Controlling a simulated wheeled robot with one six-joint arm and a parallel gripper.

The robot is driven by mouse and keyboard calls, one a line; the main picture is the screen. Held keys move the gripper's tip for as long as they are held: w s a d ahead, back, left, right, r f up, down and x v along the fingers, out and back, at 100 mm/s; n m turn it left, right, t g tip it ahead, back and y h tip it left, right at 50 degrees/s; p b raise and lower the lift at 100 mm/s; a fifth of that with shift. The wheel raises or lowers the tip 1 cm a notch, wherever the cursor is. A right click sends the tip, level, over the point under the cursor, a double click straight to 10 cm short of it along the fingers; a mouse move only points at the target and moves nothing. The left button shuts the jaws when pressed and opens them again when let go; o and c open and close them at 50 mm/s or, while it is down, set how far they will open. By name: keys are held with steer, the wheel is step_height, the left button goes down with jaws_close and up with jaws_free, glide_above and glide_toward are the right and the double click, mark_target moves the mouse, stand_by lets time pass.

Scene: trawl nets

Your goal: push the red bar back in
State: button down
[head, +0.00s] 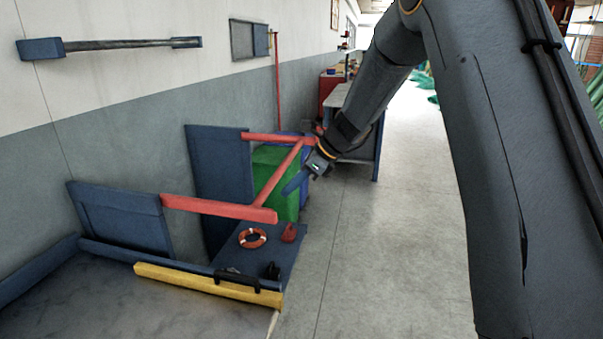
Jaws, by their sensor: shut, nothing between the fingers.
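The red bar (278,176) is a crosspiece joining two red side arms, a near one (215,207) and a far one (272,138). The side arms stick out to the right from two blue panels by the wall, a near one (122,218) and a taller far one (217,165). My gripper (291,187) is shut and empty, pointing down and left, just right of the crosspiece on its aisle side. A small gap shows between the fingertips and the bar in the picture, but I cannot tell the distance in depth.
A green bin (282,180) stands behind the crosspiece. A blue surface (288,258) below holds an orange-and-white ring (252,238) and a small red object (289,232). A yellow bar (207,284) runs along the front. The grey floor (400,235) to the right is clear.

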steer(key=shift+w+a+f+p, duration=0.1)
steer(key=shift+w+a+p, duration=0.1)
steer(key=shift+a, duration=0.4)
steer(key=shift+w+a+f+p, duration=0.15)
steer(key=shift+w+a, duration=0.1)
steer(key=shift+a, duration=0.35)
steer(key=shift+w+a+f+p, duration=0.1)
steer(key=shift+w+a+p, duration=0.1)
steer(key=shift+a, duration=0.4)
